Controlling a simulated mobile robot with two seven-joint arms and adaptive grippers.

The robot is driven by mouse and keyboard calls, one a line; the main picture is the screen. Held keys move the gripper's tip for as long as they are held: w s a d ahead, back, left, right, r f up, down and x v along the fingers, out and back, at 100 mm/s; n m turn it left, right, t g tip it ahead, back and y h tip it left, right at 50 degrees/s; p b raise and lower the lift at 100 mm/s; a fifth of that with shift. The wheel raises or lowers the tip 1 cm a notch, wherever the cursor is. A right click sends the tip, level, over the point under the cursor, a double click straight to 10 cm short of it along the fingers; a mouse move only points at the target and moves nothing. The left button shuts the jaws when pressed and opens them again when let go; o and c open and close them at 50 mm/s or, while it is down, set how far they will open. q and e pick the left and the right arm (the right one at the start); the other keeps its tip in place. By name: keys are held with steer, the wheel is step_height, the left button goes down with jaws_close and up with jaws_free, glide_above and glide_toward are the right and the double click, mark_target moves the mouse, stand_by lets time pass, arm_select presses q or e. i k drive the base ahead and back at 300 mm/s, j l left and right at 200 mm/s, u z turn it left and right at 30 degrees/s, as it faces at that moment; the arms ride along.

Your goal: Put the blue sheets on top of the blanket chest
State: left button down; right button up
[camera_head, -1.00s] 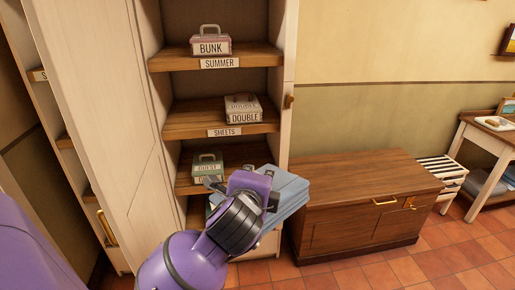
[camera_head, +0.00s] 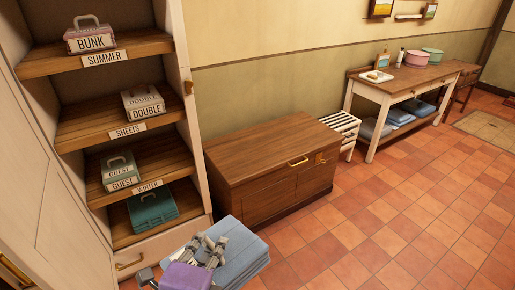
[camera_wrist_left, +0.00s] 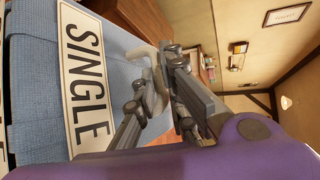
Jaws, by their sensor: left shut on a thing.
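The blue sheets (camera_head: 240,252) are a folded blue bundle at the bottom middle of the head view, in front of the wardrobe and short of the chest. In the left wrist view the blue bundle (camera_wrist_left: 38,88) fills the left side and carries a label reading SINGLE. My left gripper (camera_head: 214,250) is shut on the bundle's pale handle, which shows between the fingers in the wrist view (camera_wrist_left: 155,88). The wooden blanket chest (camera_head: 265,150) stands against the wall beyond the bundle. Its top is bare and its lid is shut. My right gripper is not in view.
The open wardrobe at left holds a BUNK box (camera_head: 90,37), a DOUBLE box (camera_head: 143,104), a GUEST box (camera_head: 120,171) and a teal box (camera_head: 152,205). A slatted white rack (camera_head: 342,126) and a side table (camera_head: 392,91) stand right of the chest. The tiled floor in front is clear.

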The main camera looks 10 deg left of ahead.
mark_target(270, 143)
steer(key=i+j+z, duration=0.2)
steer(key=i+j, duration=0.2)
steer(key=i, duration=0.45)
steer(key=i+j+z, duration=0.15)
steer(key=i+j, duration=0.4)
steer(key=i, duration=0.3)
steer(key=i+j+z, duration=0.2)
steer(key=i+j, duration=0.45)
steer(key=i, duration=0.1)
